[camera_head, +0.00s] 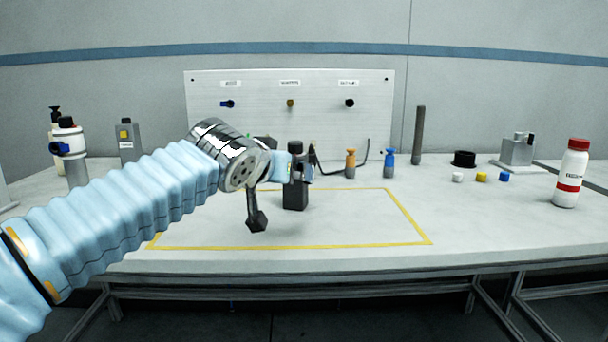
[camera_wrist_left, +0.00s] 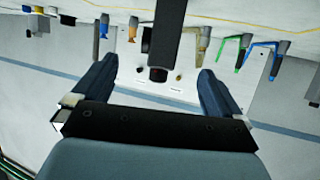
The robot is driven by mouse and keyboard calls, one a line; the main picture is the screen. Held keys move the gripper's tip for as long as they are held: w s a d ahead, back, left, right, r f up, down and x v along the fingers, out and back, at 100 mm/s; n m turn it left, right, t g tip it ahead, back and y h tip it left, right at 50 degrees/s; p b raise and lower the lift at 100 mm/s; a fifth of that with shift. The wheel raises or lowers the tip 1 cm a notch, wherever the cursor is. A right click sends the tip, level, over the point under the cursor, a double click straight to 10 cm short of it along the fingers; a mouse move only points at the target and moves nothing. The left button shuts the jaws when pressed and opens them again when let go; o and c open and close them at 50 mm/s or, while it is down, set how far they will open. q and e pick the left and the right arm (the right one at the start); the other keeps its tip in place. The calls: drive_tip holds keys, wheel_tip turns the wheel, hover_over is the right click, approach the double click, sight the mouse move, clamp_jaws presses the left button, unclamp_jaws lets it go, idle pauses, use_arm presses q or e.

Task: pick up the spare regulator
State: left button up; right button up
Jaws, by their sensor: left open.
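A dark upright body with a block base and a round black top (camera_head: 295,197) stands inside the yellow outline on the table; I take it for the spare regulator. In the left wrist view, which is upside down, the same dark body (camera_wrist_left: 165,35) shows between the fingers. My left gripper (camera_head: 284,185) reaches in from the left at this body, its fingers spread. The left wrist view shows the open fingers (camera_wrist_left: 158,68) with a gap on either side of the body. I cannot tell whether anything touches. My right gripper is not in view.
A white panel (camera_head: 290,88) with labelled ports stands behind. An orange-topped fitting (camera_head: 350,163) and a blue one (camera_head: 388,163) stand behind the yellow outline. A red-capped bottle (camera_head: 571,175) stands at right. The right part of the outlined area is clear.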

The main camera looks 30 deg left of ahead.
use_arm(q)
drive_tip(key=x, duration=0.8)
drive_tip(key=shift+w, duration=0.25)
drive_tip(key=shift+f+p+x, duration=0.15)
drive_tip(key=shift+p+x, duration=0.15)
drive_tip(key=shift+x, duration=1.05)
drive_tip(key=shift+f+p+x, duration=0.15)
drive_tip(key=shift+p+x, duration=0.1)
drive_tip(key=shift+x, duration=1.15)
